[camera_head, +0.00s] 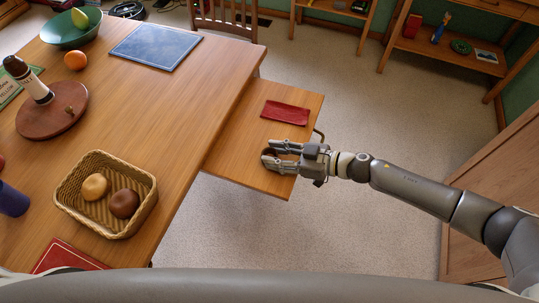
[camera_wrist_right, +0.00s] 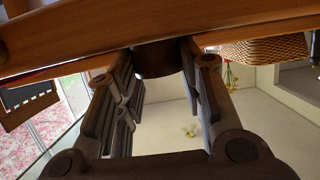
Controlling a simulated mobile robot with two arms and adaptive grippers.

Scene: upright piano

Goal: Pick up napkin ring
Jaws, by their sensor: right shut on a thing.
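My right gripper (camera_head: 268,156) reaches in from the right over the low wooden side surface (camera_head: 232,150) beside the table. Its fingers point left. In the right wrist view the fingers of this gripper (camera_wrist_right: 160,62) are shut on a dark brown, rounded thing (camera_wrist_right: 157,60), which looks like the napkin ring. Only part of it shows between the fingertips, and in the head view the fingers mostly hide it. I cannot tell whether it touches the wood. My left gripper is in neither view.
A folded red napkin (camera_head: 286,112) lies on the side surface just beyond the gripper. A wicker basket (camera_head: 75,207) with two rolls stands on the table (camera_head: 150,110). A dark blue mat (camera_head: 155,47), an orange (camera_head: 75,60) and a round board (camera_head: 77,118) lie farther back.

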